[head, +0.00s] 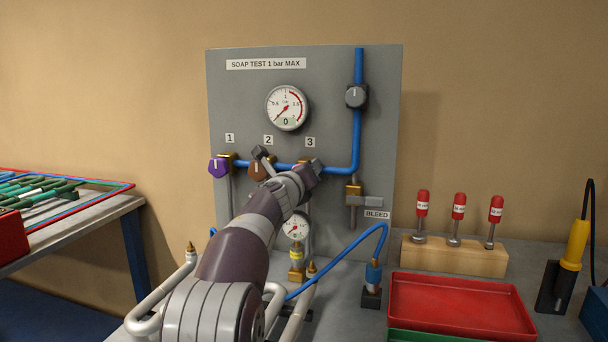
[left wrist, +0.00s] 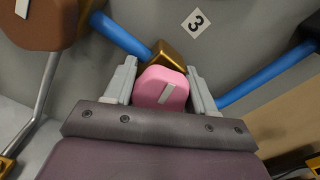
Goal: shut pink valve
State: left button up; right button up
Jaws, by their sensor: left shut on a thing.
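The pink valve knob (left wrist: 160,88) is on a brass body (left wrist: 168,56) on the blue pipe below label 3 (left wrist: 196,22). Its white pointer mark is tilted in the left wrist view. The fingers of my left gripper (left wrist: 161,78) sit on either side of the knob, shut on it. In the head view my left gripper (head: 292,163) reaches to the panel below label 3 (head: 310,142) and hides the pink knob. My right gripper is not in view.
The purple knob (head: 219,167) and brown knob (head: 258,171) are left of my gripper, the brown one close. A grey knob (head: 356,96) and bleed valve (head: 354,193) are on the right. A small gauge (head: 297,226) and blue hose (head: 340,257) are below. A red tray (head: 460,312) stands front right.

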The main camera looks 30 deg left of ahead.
pick_arm(q)
jog(key=shift+s+r+m, duration=0.1)
jog(key=shift+r+m, duration=0.15)
jog(key=shift+m, duration=0.4)
jog(key=shift+r+m, duration=0.25)
jog(key=shift+m, duration=0.4)
dwell(1.7)
jog(key=o, duration=1)
jog(key=shift+f, duration=0.3)
jog(key=shift+s+f+b, duration=0.2)
jog(key=shift+s+b, duration=0.05)
jog(key=shift+b, duration=0.25)
jog(key=b+v, duration=0.2)
jog(key=v, duration=1)
jog(key=shift+r+b, duration=0.15)
jog(key=shift+b, duration=0.15)
